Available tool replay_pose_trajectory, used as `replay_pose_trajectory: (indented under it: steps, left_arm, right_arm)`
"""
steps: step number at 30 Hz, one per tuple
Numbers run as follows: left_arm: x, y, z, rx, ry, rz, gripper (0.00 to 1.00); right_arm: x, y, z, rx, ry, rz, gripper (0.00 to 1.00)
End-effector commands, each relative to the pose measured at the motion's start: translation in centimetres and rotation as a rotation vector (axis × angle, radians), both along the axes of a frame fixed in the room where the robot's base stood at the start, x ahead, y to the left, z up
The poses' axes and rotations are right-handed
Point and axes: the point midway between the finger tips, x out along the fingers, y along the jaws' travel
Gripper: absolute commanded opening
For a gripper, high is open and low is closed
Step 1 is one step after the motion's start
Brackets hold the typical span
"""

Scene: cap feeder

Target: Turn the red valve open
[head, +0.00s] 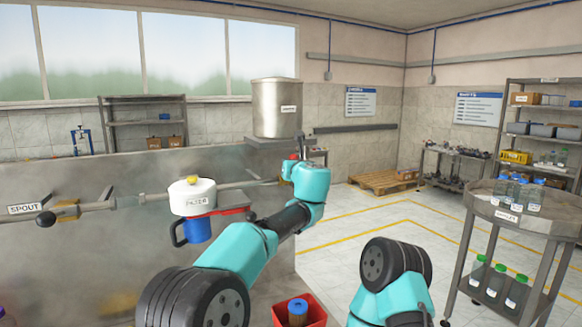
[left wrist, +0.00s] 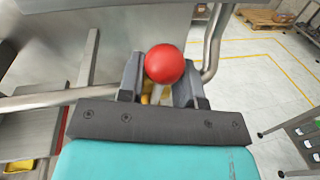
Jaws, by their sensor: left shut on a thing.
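The red valve's round knob (left wrist: 164,64) sits between the two dark fingers of my left gripper (left wrist: 160,82) in the left wrist view. The fingers are shut on it. In the head view only a bit of red shows at my left gripper (head: 292,162), at the right end of the pipe below the steel tank (head: 277,108). The gripper and arm hide most of the valve there, so its handle angle is unclear. My right arm shows at the bottom of the head view, but its gripper is not visible.
A white round filter unit (head: 192,196) with a blue mug (head: 194,230) below it stands beside my left arm. A black-knobbed spout lever (head: 46,218) is at far left. A red bin (head: 312,318) is low in front. A round cart (head: 522,214) with bottles stands at right.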

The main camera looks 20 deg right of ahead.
Motion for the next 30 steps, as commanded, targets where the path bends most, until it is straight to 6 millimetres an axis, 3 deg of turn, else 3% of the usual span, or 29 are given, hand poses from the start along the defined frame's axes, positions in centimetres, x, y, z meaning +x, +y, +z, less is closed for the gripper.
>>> replay_pose_trajectory:
  steps: [18,30]
  left_arm:
    - [0.3,-2.0,-0.6,0.383,0.062,-0.001,0.0]
    - [0.3,-2.2,-0.8,0.464,0.075,0.0,0.0]
  right_arm:
    - [0.0,0.0,0.0,0.0,0.0,0.0,0.0]
    - [0.0,0.0,0.0,0.0,0.0,0.0,0.0]
